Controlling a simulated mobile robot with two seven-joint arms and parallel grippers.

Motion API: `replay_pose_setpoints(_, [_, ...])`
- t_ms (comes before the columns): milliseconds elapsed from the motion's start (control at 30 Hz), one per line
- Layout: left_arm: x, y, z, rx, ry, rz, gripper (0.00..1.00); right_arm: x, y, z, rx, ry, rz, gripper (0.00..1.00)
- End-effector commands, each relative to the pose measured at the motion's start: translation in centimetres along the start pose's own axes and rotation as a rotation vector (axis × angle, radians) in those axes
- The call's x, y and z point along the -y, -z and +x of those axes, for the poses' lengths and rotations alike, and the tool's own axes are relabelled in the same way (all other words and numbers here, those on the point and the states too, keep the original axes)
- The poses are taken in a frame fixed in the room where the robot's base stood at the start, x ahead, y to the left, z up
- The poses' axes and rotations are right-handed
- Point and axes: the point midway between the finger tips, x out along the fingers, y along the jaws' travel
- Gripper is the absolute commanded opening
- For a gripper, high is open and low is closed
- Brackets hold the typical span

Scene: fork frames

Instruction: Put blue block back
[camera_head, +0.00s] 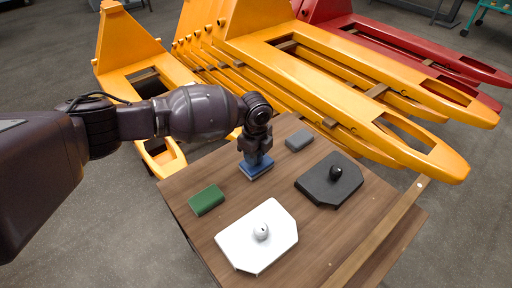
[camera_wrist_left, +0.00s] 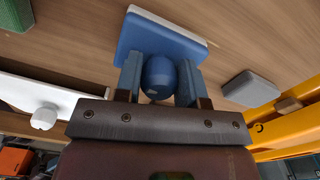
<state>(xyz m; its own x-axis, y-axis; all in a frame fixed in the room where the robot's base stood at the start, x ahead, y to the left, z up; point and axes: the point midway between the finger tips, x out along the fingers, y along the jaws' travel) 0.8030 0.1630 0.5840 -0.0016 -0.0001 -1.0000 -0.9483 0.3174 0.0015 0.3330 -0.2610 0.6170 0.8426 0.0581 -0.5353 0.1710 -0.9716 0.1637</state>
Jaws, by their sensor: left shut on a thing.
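The blue block (camera_head: 257,170) is at the back left of the wooden table in the head view, between a green and a grey block. The left wrist view shows it (camera_wrist_left: 158,35) as a flat blue slab with a pale edge and a round blue knob (camera_wrist_left: 158,80). My left gripper (camera_head: 255,158) is above the block, its two fingers closed on either side of the knob. I cannot tell whether the block touches the table. My right gripper is in neither view.
The green block (camera_head: 207,200) lies left on the table (camera_head: 180,182), the grey block (camera_head: 299,139) at the back. A white plate with a knob (camera_head: 245,250) and a black plate with a knob (camera_head: 315,188) lie nearer. A wooden strip (camera_head: 375,238) runs along the right. Yellow pallet jacks (camera_head: 320,75) stand behind.

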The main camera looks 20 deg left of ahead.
Motion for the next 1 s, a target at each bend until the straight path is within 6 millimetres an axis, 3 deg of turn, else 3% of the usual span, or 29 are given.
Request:
replay_pose_setpoints(500, [0.04,0.04,0.49,0.000,0.001,0.001,0.06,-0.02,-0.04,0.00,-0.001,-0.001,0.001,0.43])
replay_pose_setpoints(533, [0.04,0.02,0.44,0.000,0.001,0.001,0.41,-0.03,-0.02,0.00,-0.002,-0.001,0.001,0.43])
replay_pose_setpoints(667, [0.03,0.01,0.42,0.001,0.001,0.001,0.61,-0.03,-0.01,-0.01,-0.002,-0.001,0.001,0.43])
replay_pose_setpoints(1000, [0.02,-0.02,0.52,0.000,0.000,0.000,0.62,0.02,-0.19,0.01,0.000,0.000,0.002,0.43])
